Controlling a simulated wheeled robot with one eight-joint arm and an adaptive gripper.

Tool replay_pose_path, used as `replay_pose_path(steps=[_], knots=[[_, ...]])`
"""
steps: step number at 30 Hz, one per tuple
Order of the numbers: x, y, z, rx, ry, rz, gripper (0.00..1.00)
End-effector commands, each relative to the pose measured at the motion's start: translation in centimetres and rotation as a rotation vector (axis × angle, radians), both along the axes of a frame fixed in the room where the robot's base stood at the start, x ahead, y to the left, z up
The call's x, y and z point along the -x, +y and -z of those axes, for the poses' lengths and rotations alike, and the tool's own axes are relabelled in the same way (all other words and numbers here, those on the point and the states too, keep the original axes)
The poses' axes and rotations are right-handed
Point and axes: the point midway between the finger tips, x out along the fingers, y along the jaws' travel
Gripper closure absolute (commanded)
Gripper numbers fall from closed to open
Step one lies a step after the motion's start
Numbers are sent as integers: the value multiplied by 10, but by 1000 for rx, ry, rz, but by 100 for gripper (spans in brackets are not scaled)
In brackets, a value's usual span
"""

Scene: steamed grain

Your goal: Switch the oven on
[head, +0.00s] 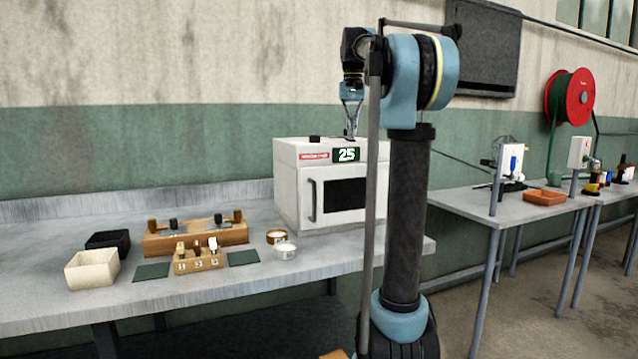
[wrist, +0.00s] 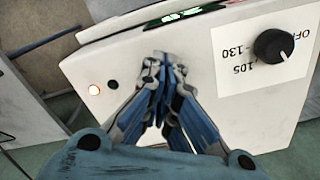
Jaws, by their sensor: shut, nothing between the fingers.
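The oven (head: 293,190) is a white box with a dark door window, a grey handle and a green display (head: 346,155) reading 25. In the wrist view its top carries a black knob (wrist: 274,46) with a white mark, on a white label where OFF, 105 and 130 appear upside down. The mark points to the lower right of that picture. My gripper (wrist: 163,62) is shut and empty above the oven top, between the lamp and the knob. It also shows in the head view (head: 351,133).
The grey bench (head: 210,290) left of the oven holds a wooden rack (head: 197,238), a numbered wooden block (head: 198,264), a cream box (head: 92,269), a black box (head: 108,242) and small round tins (head: 285,251). A second table (head: 470,204) stands at right, beyond a gap.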

Motion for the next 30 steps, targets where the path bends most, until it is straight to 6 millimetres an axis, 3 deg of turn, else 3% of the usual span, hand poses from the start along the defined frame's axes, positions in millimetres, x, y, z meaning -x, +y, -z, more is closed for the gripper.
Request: replay_pose_path(steps=[30], knots=[[0,0,-60,0,0,0,100]])
